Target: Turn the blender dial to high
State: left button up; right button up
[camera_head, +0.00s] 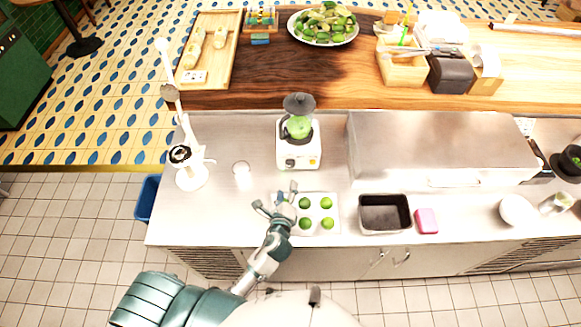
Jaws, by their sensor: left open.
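The blender (299,140) stands on the steel counter, with a white base, a jar of green contents and a dark lid. Its dark dial (290,163) is low on the left of the base front; its setting is too small to read. My left gripper (274,195) is open and empty, in front of the blender and below the dial in the picture, apart from it. It is over the left edge of a white tray (329,231) holding several limes. My right gripper is not in view.
A clear glass (242,174) and a white lever juicer (191,175) stand left of the blender. A steel box-like unit (440,145) is to its right. A dark pan (384,214) and pink sponge (427,221) lie at the front.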

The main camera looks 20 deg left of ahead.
aim_at(290, 166)
pick_arm(q)
jog(key=x, duration=1)
jog(key=shift+w+a+f, duration=0.15)
jog(key=shift+w+a, duration=0.1)
jog(key=shift+w, duration=0.05)
jog(key=shift+w+a+f, duration=0.1)
jog(key=shift+w+a, duration=0.05)
jog(key=shift+w, duration=0.2)
jog(key=shift+d, duration=0.35)
jog(key=c, duration=0.9)
jog(key=shift+c, duration=1.2)
jog(key=shift+a, duration=0.1)
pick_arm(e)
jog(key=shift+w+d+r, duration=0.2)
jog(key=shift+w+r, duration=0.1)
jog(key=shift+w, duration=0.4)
